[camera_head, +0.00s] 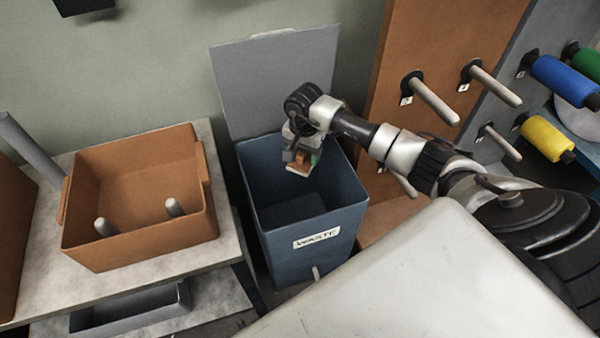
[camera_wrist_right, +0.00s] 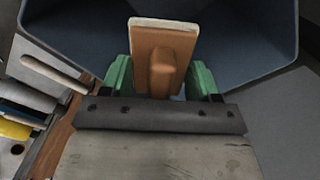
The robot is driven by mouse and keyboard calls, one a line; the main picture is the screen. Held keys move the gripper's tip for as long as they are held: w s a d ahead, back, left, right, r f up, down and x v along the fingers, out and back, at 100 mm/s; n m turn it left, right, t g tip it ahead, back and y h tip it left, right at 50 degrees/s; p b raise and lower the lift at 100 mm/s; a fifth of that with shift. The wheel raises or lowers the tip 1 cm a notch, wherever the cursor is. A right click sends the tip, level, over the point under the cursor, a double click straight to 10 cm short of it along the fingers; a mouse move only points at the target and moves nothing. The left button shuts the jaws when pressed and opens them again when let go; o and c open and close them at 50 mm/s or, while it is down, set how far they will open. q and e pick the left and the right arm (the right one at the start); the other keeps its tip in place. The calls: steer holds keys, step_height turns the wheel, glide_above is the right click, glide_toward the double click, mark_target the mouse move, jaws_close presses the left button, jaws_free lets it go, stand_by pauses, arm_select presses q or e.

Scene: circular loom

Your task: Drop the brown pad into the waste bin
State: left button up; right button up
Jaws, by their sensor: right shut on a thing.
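The brown pad (camera_wrist_right: 163,42) has a raised grip and a pale edge. My right gripper (camera_wrist_right: 162,82) is shut on that grip between its green fingers. In the head view the right gripper (camera_head: 303,157) and the brown pad (camera_head: 299,168) are over the opening of the blue waste bin (camera_head: 318,265), near its back right part. The bin is labelled WASTE and its grey lid (camera_head: 275,80) stands open behind it. The bin wall (camera_wrist_right: 235,60) also shows around the pad in the right wrist view. My left gripper is not in view.
An orange box (camera_head: 140,245) with two grey pegs stands on a table left of the bin. A pale surface (camera_head: 430,280) fills the front.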

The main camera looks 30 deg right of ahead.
steer(key=o, duration=0.9)
steer(key=shift+o, duration=0.2)
steer(key=shift+r, duration=0.3)
step_height(320, 180, up, 10)
steer(key=shift+r+p, duration=0.1)
steer(key=shift+p, duration=0.45)
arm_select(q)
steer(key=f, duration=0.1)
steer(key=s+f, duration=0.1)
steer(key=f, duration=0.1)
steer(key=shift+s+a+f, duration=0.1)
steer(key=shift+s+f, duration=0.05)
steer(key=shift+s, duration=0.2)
